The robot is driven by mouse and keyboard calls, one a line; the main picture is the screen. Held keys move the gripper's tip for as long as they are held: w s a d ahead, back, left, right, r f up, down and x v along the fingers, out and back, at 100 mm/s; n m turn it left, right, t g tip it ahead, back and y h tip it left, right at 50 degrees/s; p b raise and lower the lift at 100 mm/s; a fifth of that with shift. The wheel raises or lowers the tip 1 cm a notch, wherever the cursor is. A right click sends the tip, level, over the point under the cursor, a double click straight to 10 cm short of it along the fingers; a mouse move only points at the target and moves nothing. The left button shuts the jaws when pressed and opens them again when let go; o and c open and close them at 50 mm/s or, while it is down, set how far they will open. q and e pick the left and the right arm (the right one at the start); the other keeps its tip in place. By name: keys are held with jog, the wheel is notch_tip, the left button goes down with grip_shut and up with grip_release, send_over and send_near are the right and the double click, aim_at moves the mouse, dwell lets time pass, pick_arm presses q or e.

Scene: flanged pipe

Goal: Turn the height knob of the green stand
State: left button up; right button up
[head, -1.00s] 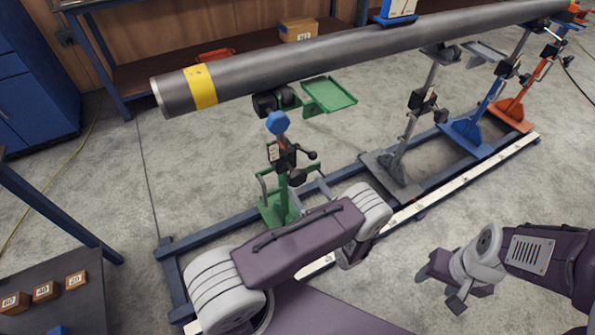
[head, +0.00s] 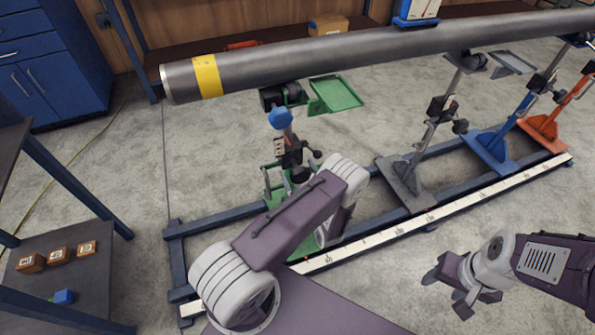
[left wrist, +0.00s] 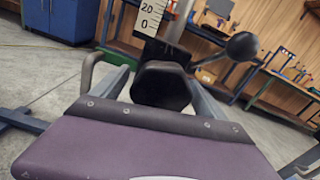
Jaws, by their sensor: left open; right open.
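The green stand (head: 277,172) stands under the yellow-banded end of the pipe, with a blue knob (head: 281,117) near its top. A black ball-ended lever (head: 312,154) and a dark round knob (head: 300,174) are on its post. In the left wrist view, the dark knob (left wrist: 162,85) is straight ahead, below a white scale (left wrist: 150,17), with the ball lever (left wrist: 242,46) to the right. My left gripper (left wrist: 163,100) is open close to the knob; contact cannot be told. In the head view my arm hides it. My right gripper (head: 447,291) is open and empty, away from the stand.
The long grey pipe (head: 330,55) runs above several stands, including a grey one (head: 405,185) and a blue one (head: 487,145). A blue floor frame (head: 205,222) carries a scale strip (head: 400,228). A table (head: 95,285) with small blocks is at lower left.

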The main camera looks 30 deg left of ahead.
pick_arm(q)
jog(key=shift+w+a, duration=0.25)
jog(key=shift+a, duration=0.05)
jog(key=c, duration=1.4)
jog(key=shift+o, duration=0.2)
jog(key=shift+m, duration=0.3)
jog(key=m+p, duration=0.1)
jog(key=m, duration=0.3)
jog(key=shift+s+m, duration=0.1)
jog(key=shift+m, duration=0.3)
jog(key=m, duration=0.6)
jog(key=shift+a, duration=0.1)
jog(key=shift+m, duration=0.3)
